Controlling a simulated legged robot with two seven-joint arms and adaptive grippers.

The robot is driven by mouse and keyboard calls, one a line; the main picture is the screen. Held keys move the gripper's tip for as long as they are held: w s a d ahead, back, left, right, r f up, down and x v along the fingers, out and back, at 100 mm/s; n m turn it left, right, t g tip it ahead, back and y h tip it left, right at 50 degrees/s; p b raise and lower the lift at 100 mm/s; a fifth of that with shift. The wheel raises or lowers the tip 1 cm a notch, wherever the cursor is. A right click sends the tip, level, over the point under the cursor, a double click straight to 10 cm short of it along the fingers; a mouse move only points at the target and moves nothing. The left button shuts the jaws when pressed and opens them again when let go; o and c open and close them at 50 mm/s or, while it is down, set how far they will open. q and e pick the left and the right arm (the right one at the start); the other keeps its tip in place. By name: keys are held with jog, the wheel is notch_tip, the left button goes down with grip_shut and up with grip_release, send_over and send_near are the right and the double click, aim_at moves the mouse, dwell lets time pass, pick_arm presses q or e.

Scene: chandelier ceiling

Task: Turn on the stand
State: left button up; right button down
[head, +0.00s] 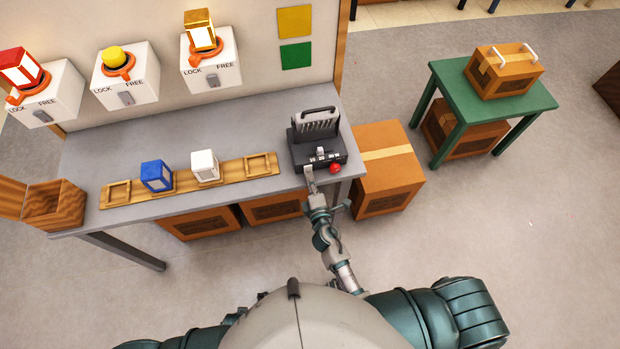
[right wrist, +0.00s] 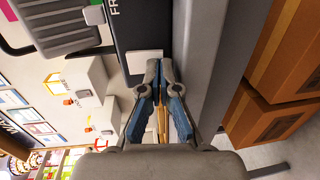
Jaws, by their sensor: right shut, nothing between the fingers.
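A dark grey device (head: 318,148) with a ribbed upright plate, a handle and a red knob (head: 335,168) stands at the right end of the grey workbench; it may be the stand. Part of it shows in the right wrist view (right wrist: 135,30), with letters on a black face and a pale square tab (right wrist: 145,62). My right gripper (head: 309,179) is at the device's front edge, left of the red knob. In the right wrist view its fingertips (right wrist: 160,68) are together and empty, close to the pale tab; contact is unclear. My left gripper is out of view.
White LOCK/FREE boxes (head: 212,72) hang above. A cardboard box (head: 388,170) stands right of the bench.

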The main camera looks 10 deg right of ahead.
jog(key=shift+w, duration=0.25)
jog(key=shift+w+f, duration=0.15)
jog(key=shift+w, duration=0.1)
jog(key=s+r, duration=0.1)
jog(key=s, duration=1.1)
jog(key=shift+d+r, duration=0.15)
jog(key=shift+r, duration=0.15)
jog(key=s+d+f+m+g+h, duration=0.1)
jog(key=s+d+f+m+g, duration=0.2)
jog(key=f, duration=0.5)
jog(key=s+d+f+m+g, duration=0.2)
jog(key=s+f+m, duration=0.1)
jog(key=f, duration=0.6)
jog(key=s+d+f+m+g+h, duration=0.1)
jog(key=s+d+f+m+g, duration=0.2)
jog(key=f, duration=0.5)
jog(key=s+d+f+m+g, duration=0.2)
jog(key=s+f+m+g, duration=0.1)
jog(key=s+f, duration=0.3)
jog(key=s+d+f+m+g+y, duration=0.1)
jog(key=s+d+f+m+g, duration=0.1)
jog(key=s+f+m+g, duration=0.2)
jog(key=s+f, duration=0.3)
jog(key=s, duration=0.1)
jog(key=shift+s+y, duration=0.3)
jog(key=shift+s, duration=0.05)
